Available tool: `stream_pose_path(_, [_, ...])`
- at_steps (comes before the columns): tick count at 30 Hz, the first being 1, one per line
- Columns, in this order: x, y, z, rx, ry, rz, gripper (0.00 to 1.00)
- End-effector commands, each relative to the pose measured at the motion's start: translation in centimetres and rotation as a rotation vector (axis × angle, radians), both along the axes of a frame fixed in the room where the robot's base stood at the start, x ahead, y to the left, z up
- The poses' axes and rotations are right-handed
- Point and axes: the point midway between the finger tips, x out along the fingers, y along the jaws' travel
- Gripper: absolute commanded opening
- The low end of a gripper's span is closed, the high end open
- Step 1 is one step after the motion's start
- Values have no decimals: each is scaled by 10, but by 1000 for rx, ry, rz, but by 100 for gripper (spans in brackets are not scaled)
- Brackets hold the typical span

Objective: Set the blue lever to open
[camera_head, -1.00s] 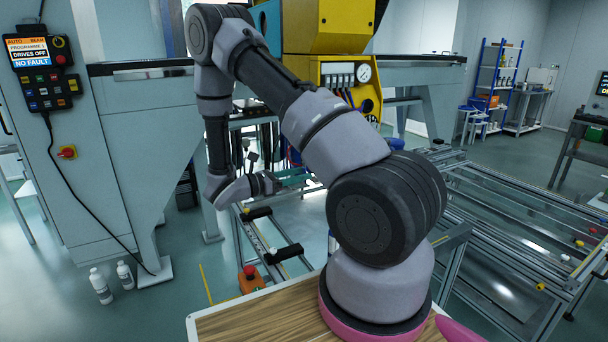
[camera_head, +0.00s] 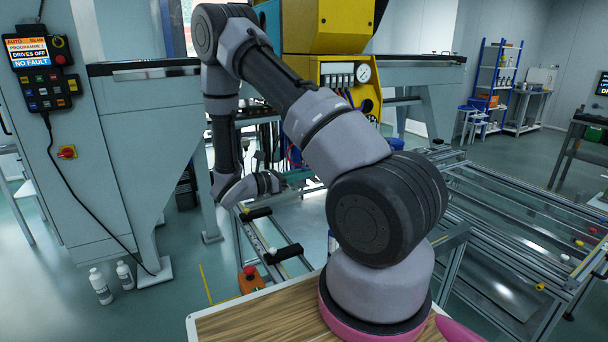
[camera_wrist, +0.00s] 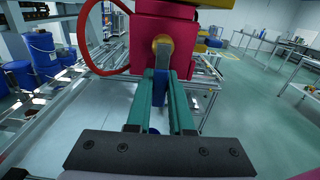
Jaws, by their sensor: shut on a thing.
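The blue lever (camera_wrist: 160,88) shows in the wrist view between the two teal fingers of my gripper (camera_wrist: 160,76). The fingers are shut on its blue part. The lever hangs down from a grey arm (camera_wrist: 163,55) with a brass-coloured pivot (camera_wrist: 161,43) on the front of a magenta-red housing (camera_wrist: 155,27). In the head view, the teal fingers of my gripper (camera_head: 299,177) show in part behind my arm. The lever cannot be made out there, and I see no open or closed mark.
A red hose (camera_wrist: 83,45) curves from the housing's left side in the wrist view. Blue drums (camera_wrist: 43,55) stand farther left. In the head view, a yellow unit with a gauge (camera_head: 363,73) is behind my arm, and a rail frame (camera_head: 270,240) lies below my gripper.

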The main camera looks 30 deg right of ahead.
Motion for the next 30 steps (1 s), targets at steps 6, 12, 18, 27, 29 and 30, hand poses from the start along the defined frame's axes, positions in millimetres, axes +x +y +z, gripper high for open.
stream_pose_path(6, [-4, 1, 0, -6, 106, 2, 0])
stream_pose_path(12, [-10, 1, 2, -12, 273, 3, 0])
stream_pose_path(18, [-16, 1, 4, -19, 464, 4, 0])
stream_pose_path(27, [-24, 0, 10, -27, 748, 2, 0])
stream_pose_path(29, [-26, 0, 12, -29, 805, 3, 0])
stream_pose_path(30, [-27, -1, 13, -31, 843, 3, 0])
